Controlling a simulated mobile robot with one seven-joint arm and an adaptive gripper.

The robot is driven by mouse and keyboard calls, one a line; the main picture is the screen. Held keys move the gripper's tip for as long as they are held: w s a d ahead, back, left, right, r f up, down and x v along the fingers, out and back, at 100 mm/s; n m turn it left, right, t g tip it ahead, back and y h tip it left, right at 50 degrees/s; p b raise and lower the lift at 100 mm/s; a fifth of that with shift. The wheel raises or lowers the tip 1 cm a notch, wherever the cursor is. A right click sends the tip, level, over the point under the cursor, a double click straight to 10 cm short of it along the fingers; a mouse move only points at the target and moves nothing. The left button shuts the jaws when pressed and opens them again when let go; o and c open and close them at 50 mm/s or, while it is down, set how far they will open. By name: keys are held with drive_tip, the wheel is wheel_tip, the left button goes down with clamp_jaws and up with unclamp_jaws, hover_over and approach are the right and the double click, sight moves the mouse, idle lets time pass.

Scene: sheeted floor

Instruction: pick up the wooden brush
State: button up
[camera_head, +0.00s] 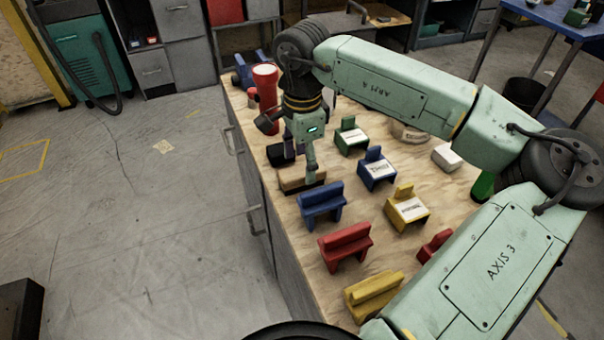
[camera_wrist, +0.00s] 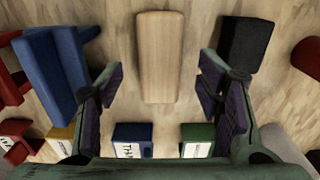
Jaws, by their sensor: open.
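The wooden brush (camera_wrist: 160,56) shows in the wrist view as a pale, rounded wooden block, upright in the picture at the top centre. Only its smooth wooden top shows; no bristles can be seen. In the head view the brush (camera_head: 296,180) lies on the wooden worktop, partly hidden by my gripper (camera_head: 311,168). In the wrist view my gripper (camera_wrist: 160,88) is open, with one dark-padded finger on each side of the brush's lower end. Bare worktop shows between each finger and the brush. Nothing is held.
A black block (camera_wrist: 246,44) lies close right of the brush in the wrist view; a blue block (camera_wrist: 50,72) lies to the left. In the head view, a red flashlight (camera_head: 266,90) stands behind. Several coloured holders, including green (camera_head: 351,138) and red (camera_head: 345,246), crowd the worktop.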

sight(302, 170)
drive_tip(key=shift+f, duration=1.8)
drive_tip(key=c, duration=1.3)
drive_tip(key=shift+r, duration=0.15)
wheel_tip(302, 170, up, 10)
drive_tip(key=shift+f+b, duration=0.1)
drive_tip(key=shift+b, duration=0.35)
drive_tip(key=o, duration=0.7)
drive_tip(key=c, duration=0.5)
